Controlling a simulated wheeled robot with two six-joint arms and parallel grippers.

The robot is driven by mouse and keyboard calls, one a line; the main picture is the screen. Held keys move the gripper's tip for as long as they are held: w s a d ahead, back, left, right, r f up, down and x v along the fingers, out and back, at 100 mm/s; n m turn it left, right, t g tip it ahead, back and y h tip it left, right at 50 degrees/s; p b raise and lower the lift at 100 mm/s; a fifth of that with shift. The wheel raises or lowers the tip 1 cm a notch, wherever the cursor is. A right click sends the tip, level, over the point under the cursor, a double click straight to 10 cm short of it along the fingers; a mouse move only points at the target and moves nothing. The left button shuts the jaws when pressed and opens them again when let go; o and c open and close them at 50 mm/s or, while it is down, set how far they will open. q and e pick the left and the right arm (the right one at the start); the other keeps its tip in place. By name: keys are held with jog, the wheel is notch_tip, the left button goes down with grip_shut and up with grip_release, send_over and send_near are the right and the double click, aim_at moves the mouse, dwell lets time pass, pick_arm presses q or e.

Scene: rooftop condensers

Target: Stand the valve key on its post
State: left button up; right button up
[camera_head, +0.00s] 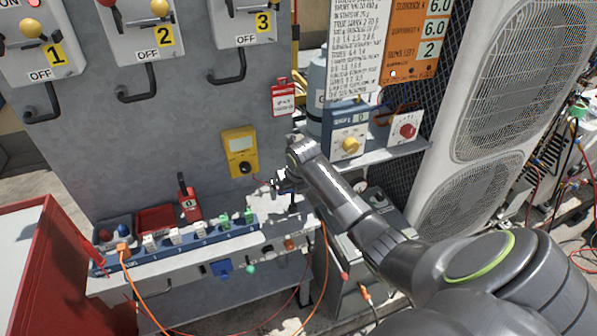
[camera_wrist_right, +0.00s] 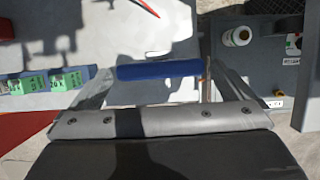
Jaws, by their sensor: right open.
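My right gripper (camera_head: 284,187) is over the right end of the grey bench, in front of the grey panel. In the right wrist view its two fingers are apart, one on each side of a blue bar (camera_wrist_right: 160,70), which looks like the handle of the valve key. A thin brownish rod stands by the bar's right end; I cannot tell whether it is part of the key or the post. I cannot tell whether the fingers touch the bar. In the head view the gripper and arm hide most of this spot. My left gripper is out of view.
A blue numbered rail (camera_head: 185,240) with green and white plugs lies left of the gripper. A yellow meter (camera_head: 240,151) is on the panel behind it. A red box (camera_head: 40,265) stands at left, condensers (camera_head: 520,80) at right. Orange cables hang in front.

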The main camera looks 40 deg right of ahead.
jog(key=b+v, duration=0.2)
jog(key=v, duration=1.4)
jog(key=s+a+f+m, duration=0.4)
jog(key=s+f+m, duration=1)
jog(key=f+m, duration=0.1)
jog(key=s+a+f+m, duration=0.2)
jog(key=s+f+m, duration=0.1)
jog(key=s+m, duration=1.55)
notch_tip(320, 180, down, 24)
jog(key=d+g, duration=0.2)
jog(key=s+a+f+g, duration=0.1)
jog(key=s+f, duration=1.3)
jog(key=f, duration=0.2)
jog(key=shift+s+a+f+p, duration=0.2)
jog(key=shift+a+f+p, duration=0.1)
jog(key=shift+f, duration=0.05)
